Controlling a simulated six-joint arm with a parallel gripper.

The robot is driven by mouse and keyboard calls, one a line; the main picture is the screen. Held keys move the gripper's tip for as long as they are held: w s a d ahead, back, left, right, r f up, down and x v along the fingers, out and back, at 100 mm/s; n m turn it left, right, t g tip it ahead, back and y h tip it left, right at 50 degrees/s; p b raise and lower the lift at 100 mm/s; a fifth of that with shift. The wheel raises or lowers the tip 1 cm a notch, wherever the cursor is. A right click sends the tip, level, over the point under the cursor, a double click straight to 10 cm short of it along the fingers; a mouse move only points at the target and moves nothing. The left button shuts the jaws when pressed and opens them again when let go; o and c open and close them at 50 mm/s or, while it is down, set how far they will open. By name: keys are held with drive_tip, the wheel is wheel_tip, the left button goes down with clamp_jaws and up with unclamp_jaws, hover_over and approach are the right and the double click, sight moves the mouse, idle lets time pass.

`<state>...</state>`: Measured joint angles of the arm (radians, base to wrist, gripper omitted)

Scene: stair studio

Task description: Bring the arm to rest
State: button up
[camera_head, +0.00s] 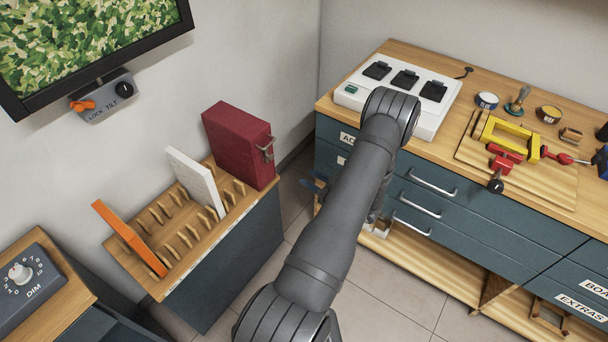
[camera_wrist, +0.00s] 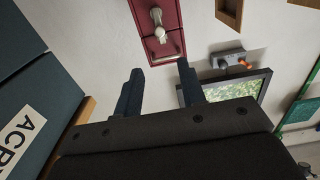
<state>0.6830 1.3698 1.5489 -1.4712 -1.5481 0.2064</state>
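My arm (camera_head: 335,215) reaches up from the bottom middle of the head view. It bends at a joint in front of the white charging unit on the workbench, then drops out of sight behind itself. My gripper (camera_wrist: 160,66) shows in the wrist view with its two dark blue fingers well apart and nothing between them. In the head view the gripper is mostly hidden behind the arm. A small blue piece, perhaps a fingertip, shows left of the arm. The red box file (camera_wrist: 160,25) appears beyond the fingers in the wrist view, apart from them.
A slotted wooden rack (camera_head: 190,235) holds the red box file (camera_head: 238,145), a white panel (camera_head: 195,180) and an orange panel (camera_head: 130,238). The workbench (camera_head: 395,55) carries the white unit (camera_head: 432,115), a yellow clamp (camera_head: 508,133) and tools. A screen (camera_head: 85,45) hangs left.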

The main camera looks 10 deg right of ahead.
idle(0.4)
drive_tip(key=x, duration=1.7)
drive_tip(key=shift+w+a+f, duration=0.1)
drive_tip(key=shift+w, duration=0.05)
drive_tip(key=v, duration=1.8)
drive_tip(key=x, duration=1.7)
drive_tip(key=shift+w+a, duration=0.15)
drive_tip(key=shift+a, duration=0.1)
drive_tip(key=shift+w+m, duration=0.25)
drive_tip(key=shift+m, duration=0.05)
drive_tip(key=shift+w+d+m, duration=0.15)
drive_tip(key=shift+d+m, duration=0.05)
drive_tip(key=shift+m, duration=0.9)
drive_tip(key=v, duration=1.8)
drive_tip(key=m+t+h, duration=0.3)
drive_tip(key=m, duration=0.4)
approach(273, 156)
drive_tip(key=w+d+r, duration=0.3)
drive_tip(key=w+r, duration=0.1)
